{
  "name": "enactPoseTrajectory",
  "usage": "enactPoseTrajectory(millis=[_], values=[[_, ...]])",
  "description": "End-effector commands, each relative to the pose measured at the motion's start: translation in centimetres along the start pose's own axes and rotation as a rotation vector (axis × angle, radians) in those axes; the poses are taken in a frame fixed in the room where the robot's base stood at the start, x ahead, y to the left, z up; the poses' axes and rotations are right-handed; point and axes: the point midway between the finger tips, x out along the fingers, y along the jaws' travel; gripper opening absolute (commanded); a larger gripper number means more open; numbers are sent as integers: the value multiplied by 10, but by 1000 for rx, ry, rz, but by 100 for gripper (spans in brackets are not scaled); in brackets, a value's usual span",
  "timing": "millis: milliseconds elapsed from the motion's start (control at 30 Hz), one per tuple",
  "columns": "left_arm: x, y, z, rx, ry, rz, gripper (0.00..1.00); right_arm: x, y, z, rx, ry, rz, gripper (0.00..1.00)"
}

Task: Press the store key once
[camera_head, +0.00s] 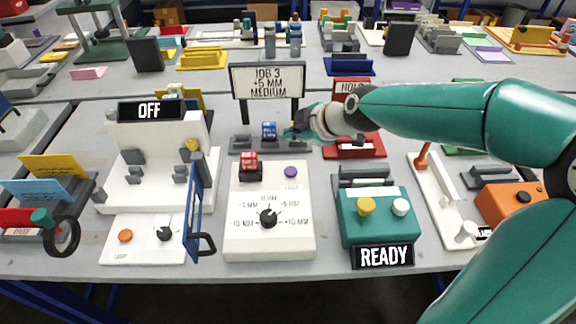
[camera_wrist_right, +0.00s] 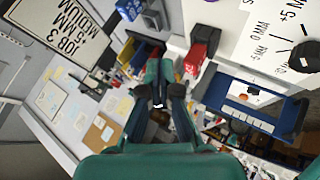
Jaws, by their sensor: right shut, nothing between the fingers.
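A white panel (camera_head: 249,239) with a black dial (camera_head: 268,218), marked in MM steps, stands at the front middle. A purple button (camera_head: 291,172) is at its upper right and a red block (camera_head: 249,161) at its upper left. To the right is a teal box (camera_head: 376,222) with a yellow button (camera_head: 366,206), a white button (camera_head: 400,207) and a READY display (camera_head: 384,256). No legible label tells which is the store key. My right gripper (camera_head: 289,132) is shut and empty, behind the white panel and apart from the buttons; it also shows in the wrist view (camera_wrist_right: 159,92).
A sign (camera_head: 267,80) reads JOB 3, +5 MM, MEDIUM. A blue block (camera_head: 268,130) is close to my right gripper. A white machine (camera_head: 150,160) with an OFF display (camera_head: 151,110) and a blue-framed door (camera_head: 195,215) stands left. My right arm spans the right side.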

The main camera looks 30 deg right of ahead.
Motion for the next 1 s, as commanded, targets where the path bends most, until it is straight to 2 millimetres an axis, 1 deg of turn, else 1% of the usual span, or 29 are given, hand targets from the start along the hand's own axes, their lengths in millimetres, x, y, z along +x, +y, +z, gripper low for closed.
enactPoseTrajectory(millis=[167, 367, 767, 800, 900, 1000], values=[[2, 0, 0, 0, 0, 0, 70, 2, -1, 1, 0, 0, -1, 0], [10, -4, 0, 0, 1, 0, 70, 11, -8, 7, 0, 1, -2, 0], [45, -16, -1, 0, 1, 0, 70, 49, -36, 32, -3, 2, -5, 0], [52, -19, -1, 0, 1, 0, 70, 54, -38, 35, -5, 3, -3, 0], [62, -22, -1, 0, 1, 0, 70, 59, -42, 39, -4, 4, -3, 0], [67, -24, -1, 0, 1, 0, 70, 63, -45, 41, -5, 4, -3, 0]])
